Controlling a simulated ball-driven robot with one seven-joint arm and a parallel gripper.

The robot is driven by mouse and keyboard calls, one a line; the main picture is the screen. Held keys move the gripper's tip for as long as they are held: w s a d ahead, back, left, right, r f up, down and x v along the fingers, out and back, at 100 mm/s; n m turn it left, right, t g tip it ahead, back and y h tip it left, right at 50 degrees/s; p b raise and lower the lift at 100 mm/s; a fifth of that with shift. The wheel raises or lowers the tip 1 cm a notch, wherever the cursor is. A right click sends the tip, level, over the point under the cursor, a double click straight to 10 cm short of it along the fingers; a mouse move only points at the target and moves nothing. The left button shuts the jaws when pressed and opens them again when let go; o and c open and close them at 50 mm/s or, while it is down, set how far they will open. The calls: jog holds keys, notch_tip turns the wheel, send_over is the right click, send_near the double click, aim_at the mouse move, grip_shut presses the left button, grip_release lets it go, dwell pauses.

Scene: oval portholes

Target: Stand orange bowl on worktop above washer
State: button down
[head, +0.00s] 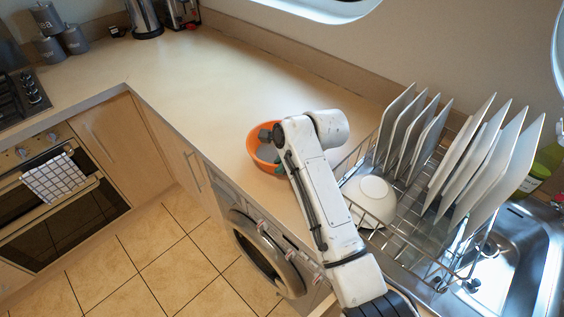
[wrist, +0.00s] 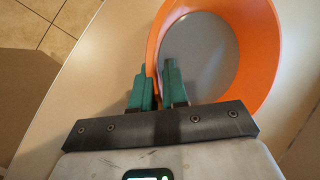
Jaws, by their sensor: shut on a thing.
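The orange bowl (head: 256,157) is at the worktop (head: 207,88) near its front edge, above the washer (head: 262,248). It looks upright. In the wrist view the bowl (wrist: 262,50) shows its orange rim and grey inside. My gripper (wrist: 157,77) has its two green fingers on either side of the bowl's near wall, one inside and one outside, shut on it. In the head view my gripper is at the bowl, partly hidden by my arm. I cannot tell whether the bowl's base touches the worktop.
A wire dish rack (head: 385,238) with several upright plates and a white bowl (head: 371,199) stands to the right, beside the sink (head: 505,262). Canisters (head: 74,40) and a kettle (head: 145,17) stand at the back left. The worktop's middle is clear.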

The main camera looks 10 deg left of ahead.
jog(key=c, duration=1.1)
grip_release()
jog(key=shift+c, duration=0.2)
jog(key=v, duration=1.2)
jog(key=shift+b, duration=0.35)
